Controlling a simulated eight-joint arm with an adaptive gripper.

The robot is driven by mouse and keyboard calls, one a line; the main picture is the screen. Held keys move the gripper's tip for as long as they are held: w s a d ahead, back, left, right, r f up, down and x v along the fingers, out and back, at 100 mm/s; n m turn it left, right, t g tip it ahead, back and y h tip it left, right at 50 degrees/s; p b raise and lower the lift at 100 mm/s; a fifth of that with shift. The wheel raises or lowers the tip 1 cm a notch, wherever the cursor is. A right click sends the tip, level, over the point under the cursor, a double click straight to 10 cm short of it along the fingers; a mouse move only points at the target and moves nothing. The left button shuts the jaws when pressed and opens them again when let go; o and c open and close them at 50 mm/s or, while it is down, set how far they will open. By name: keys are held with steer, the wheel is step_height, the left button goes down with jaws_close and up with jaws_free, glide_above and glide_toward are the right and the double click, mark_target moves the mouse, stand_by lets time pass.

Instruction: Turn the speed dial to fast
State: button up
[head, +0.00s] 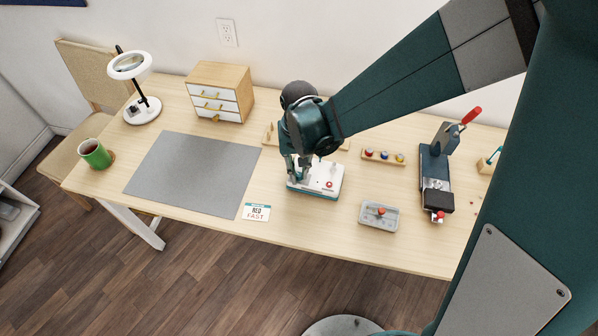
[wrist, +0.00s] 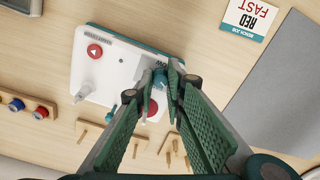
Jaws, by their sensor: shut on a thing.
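The white device with a teal edge (head: 326,190) stands on the table under my gripper (head: 299,176). In the wrist view the device's top (wrist: 122,66) carries a small teal-blue dial (wrist: 160,78) near its edge. My gripper (wrist: 168,77) reaches down over that edge, its fingertips closed on the dial. Dark lettering beside the dial is partly covered by a finger. The dial's pointer direction cannot be told.
The device also has a red button with a triangle (wrist: 94,51) and a red round part (wrist: 152,107) partly behind a finger. A grey mat (head: 190,172) lies left. A grey box (head: 379,215), a peg rack (head: 383,157) and a lever press (head: 436,175) stand right.

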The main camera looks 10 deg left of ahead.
mark_target(299, 174)
steer(key=m, duration=0.5)
steer(key=shift+m, duration=0.3)
steer(key=m, duration=0.5)
steer(key=shift+b, duration=0.4)
steer(key=shift+m, duration=0.3)
steer(key=o, duration=0.9)
steer(key=shift+r, duration=0.2)
steer(key=shift+r, duration=5.8)
